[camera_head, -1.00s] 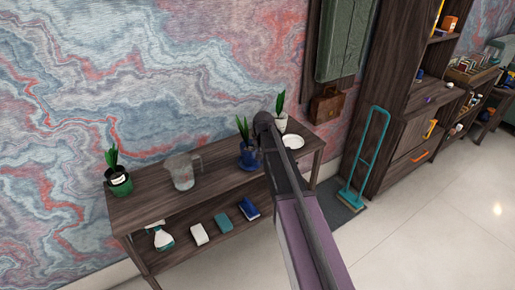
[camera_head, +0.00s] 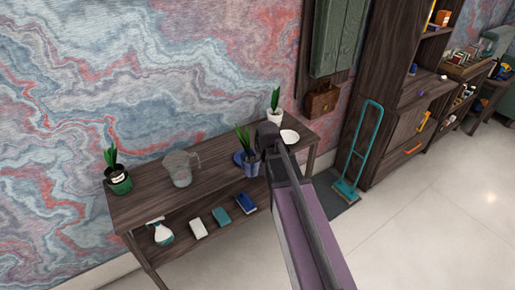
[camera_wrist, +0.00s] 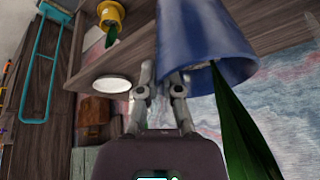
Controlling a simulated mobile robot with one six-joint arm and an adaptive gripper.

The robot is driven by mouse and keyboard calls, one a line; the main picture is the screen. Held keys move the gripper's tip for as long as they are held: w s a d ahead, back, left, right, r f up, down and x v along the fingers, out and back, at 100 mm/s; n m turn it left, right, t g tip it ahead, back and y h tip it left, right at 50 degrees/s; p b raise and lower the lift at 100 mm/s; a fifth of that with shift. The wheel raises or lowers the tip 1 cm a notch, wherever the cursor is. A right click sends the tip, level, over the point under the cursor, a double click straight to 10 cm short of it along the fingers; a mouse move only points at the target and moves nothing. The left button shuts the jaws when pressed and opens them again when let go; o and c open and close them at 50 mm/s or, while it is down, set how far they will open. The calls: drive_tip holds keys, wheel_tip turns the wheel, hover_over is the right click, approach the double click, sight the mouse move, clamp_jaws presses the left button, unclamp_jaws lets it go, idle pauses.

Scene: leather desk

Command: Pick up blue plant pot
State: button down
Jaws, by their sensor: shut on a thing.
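In the head view my arm hides the fingers.
A white plate (camera_head: 290,136) and a light potted plant (camera_head: 275,116) stand close by on the right.

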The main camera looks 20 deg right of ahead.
drive_tip(key=shift+s+a+r, duration=0.1)
drive_tip(key=shift+s+r, duration=0.05)
drive_tip(key=shift+s, duration=1.4)
drive_tip(key=shift+a, duration=0.1)
